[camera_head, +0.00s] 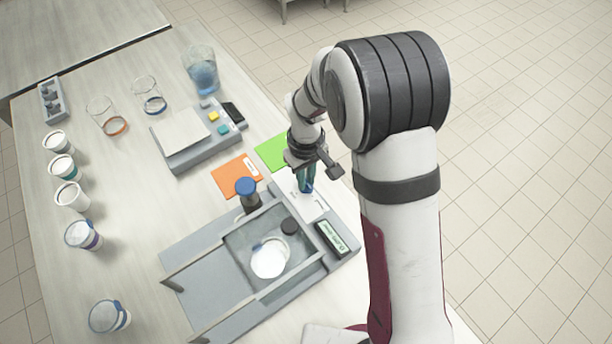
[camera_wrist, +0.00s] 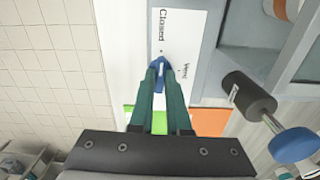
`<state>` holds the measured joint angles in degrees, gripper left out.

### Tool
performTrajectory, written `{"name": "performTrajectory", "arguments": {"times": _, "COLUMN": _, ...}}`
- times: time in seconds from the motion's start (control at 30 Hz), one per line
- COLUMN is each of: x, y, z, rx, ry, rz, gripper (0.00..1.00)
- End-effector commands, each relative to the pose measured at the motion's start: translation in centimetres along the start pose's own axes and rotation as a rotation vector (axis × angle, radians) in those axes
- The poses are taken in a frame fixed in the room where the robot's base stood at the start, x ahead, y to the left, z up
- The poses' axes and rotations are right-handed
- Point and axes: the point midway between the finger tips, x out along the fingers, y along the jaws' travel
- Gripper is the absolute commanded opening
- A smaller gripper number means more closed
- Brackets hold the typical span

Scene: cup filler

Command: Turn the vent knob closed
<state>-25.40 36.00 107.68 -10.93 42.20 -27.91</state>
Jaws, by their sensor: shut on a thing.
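The vent knob (camera_wrist: 160,64) is small and blue with a white pointer line. It sits on a white label plate (camera_wrist: 184,30) printed "Closed" and "Vent". My gripper (camera_wrist: 161,72) has its two teal fingers shut on the knob from either side. In the wrist view the white line runs roughly up and down the picture, toward the "Closed" side. In the head view my gripper (camera_head: 306,184) reaches down to the plate (camera_head: 313,206) at the filler's back edge, and its fingers mostly hide the knob.
The grey filler (camera_head: 200,257) holds a white cup (camera_head: 268,262) in its bay. A blue-topped post (camera_head: 246,188) stands close left of my gripper, and a small display (camera_head: 336,238) lies to its right. Orange (camera_head: 236,175) and green (camera_head: 271,152) cards lie behind. Several cups stand far left.

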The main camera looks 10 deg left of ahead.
Motion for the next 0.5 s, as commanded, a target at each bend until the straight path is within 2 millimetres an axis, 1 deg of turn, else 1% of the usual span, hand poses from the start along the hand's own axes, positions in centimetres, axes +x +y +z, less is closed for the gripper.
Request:
{"name": "performTrajectory", "arguments": {"times": 0.2, "x": -0.09, "y": 0.01, "z": -0.02, "rx": -0.047, "ry": 0.001, "rz": 0.000, "gripper": 0.00}}
{"name": "performTrajectory", "arguments": {"times": 0.5, "x": -0.09, "y": 0.01, "z": -0.02, "rx": -0.062, "ry": 0.001, "rz": 0.000, "gripper": 0.00}}
